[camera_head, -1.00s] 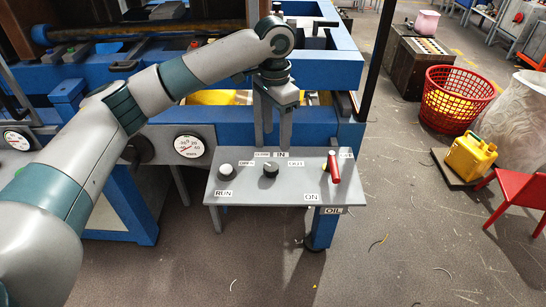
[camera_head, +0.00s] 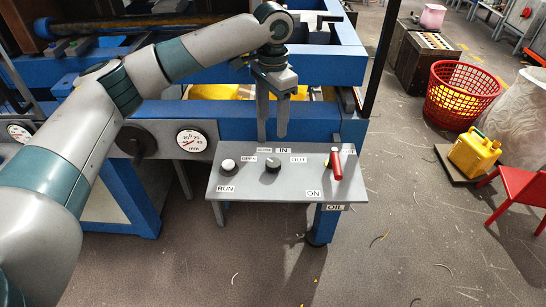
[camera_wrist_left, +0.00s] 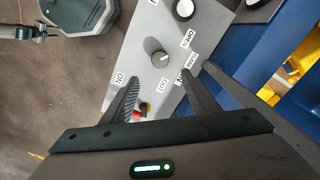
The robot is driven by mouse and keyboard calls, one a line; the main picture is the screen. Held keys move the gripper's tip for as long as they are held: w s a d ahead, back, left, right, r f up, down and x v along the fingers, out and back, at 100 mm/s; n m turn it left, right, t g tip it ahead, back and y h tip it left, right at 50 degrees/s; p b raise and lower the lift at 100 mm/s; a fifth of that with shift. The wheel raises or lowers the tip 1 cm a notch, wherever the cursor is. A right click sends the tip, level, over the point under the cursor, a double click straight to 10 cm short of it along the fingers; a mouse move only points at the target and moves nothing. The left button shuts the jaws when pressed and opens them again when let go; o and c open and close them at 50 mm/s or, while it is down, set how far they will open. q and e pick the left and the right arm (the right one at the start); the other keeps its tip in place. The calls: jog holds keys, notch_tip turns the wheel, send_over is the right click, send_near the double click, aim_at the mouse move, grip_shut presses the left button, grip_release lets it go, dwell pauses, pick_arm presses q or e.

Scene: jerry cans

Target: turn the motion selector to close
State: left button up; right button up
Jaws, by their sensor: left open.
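The motion selector (camera_head: 272,165) is a small dark rotary knob in the middle of the grey panel (camera_head: 240,187). It has labels around it, including OPEN, IN and OUT, and a smaller one at upper left that is hard to read in the head view. In the left wrist view the knob (camera_wrist_left: 160,58) shows just beyond the fingertips, between their lines. I cannot tell clearly where its pointer is set. My left gripper (camera_head: 272,137) is open and empty, its fingers pointing down behind the knob at the panel's far edge, apart from it. My right gripper is out of view.
A white RUN knob (camera_head: 228,166) is left of the selector, and a red lever (camera_head: 337,164) by the ON label is right. A blue machine frame (camera_head: 325,68) stands behind the panel. A red basket (camera_head: 462,97) and yellow jerry can (camera_head: 474,153) are far right.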

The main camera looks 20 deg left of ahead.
aim_at(273, 162)
pick_arm(q)
notch_tip(273, 162, down, 15)
jog(key=p, duration=0.4)
jog(key=c, duration=1)
